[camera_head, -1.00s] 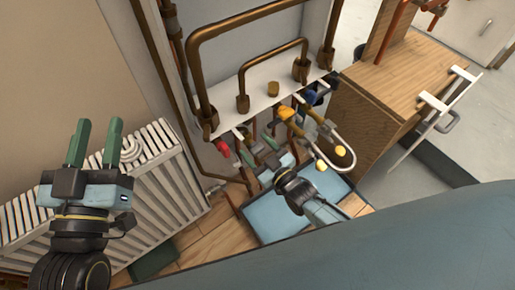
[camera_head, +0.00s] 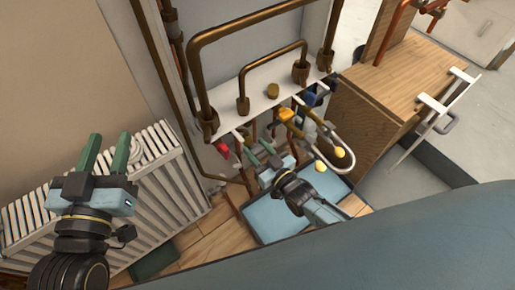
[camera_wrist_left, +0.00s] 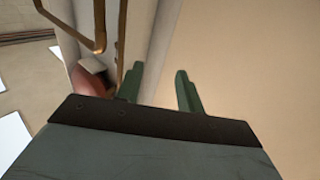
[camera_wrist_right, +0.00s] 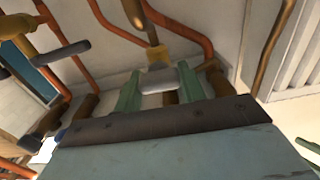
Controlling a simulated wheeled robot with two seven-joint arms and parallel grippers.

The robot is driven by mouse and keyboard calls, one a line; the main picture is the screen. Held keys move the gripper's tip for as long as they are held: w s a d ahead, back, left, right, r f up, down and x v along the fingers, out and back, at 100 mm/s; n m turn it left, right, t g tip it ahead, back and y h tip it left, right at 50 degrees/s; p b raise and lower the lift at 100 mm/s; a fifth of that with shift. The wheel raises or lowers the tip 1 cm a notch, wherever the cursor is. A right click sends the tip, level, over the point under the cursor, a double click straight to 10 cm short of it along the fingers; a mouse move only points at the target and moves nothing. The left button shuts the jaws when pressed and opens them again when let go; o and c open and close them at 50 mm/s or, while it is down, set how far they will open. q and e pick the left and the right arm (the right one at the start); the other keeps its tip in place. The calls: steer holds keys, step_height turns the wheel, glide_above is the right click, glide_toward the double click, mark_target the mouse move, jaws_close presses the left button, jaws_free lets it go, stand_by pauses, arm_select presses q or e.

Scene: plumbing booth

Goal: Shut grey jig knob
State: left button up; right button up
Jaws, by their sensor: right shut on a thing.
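The grey knob (camera_wrist_right: 158,80) sits on a brass valve on a pipe, between the fingertips of my right gripper (camera_wrist_right: 158,88) in the right wrist view. The right gripper is shut on it. In the head view my right gripper (camera_head: 269,155) reaches in among the valves under the white pipe shelf, and I cannot make out the knob clearly behind its fingers. My left gripper (camera_head: 105,155) is open and empty, raised in front of the radiator. Its spread green fingers also show in the left wrist view (camera_wrist_left: 157,85).
The white shelf (camera_head: 262,88) carries brown pipes above the valves. A red knob (camera_head: 222,149) is left of my right gripper; a yellow-handled valve (camera_head: 288,115) is to its right. A blue tray (camera_head: 275,225) lies below. A radiator (camera_head: 160,190) and wooden cabinet (camera_head: 345,130) flank the area.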

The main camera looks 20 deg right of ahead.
mark_target(260, 153)
steer(key=o, duration=1)
steer(key=shift+s, duration=0.2)
steer(key=p+v, duration=0.2)
steer(key=v, duration=0.3)
steer(key=shift+s+d, duration=0.2)
steer(key=shift+s, duration=0.15)
arm_select(q)
steer(key=s+a+f+g+y+p, duration=0.1)
steer(key=s+a+f+g+y, duration=0.1)
steer(key=s+f+g, duration=0.2)
steer(key=s+a+f+g+y+p, duration=0.1)
steer(key=s+a+f+g, duration=0.2)
steer(key=f+g, duration=0.4)
step_height(260, 153, down, 3)
steer(key=shift+s+a+r+n+y, duration=0.15)
steer(key=shift+s+n+y, duration=0.2)
steer(key=shift+s, duration=0.35)
arm_select(e)
steer(key=v, duration=0.7)
steer(key=shift+s, duration=0.1)
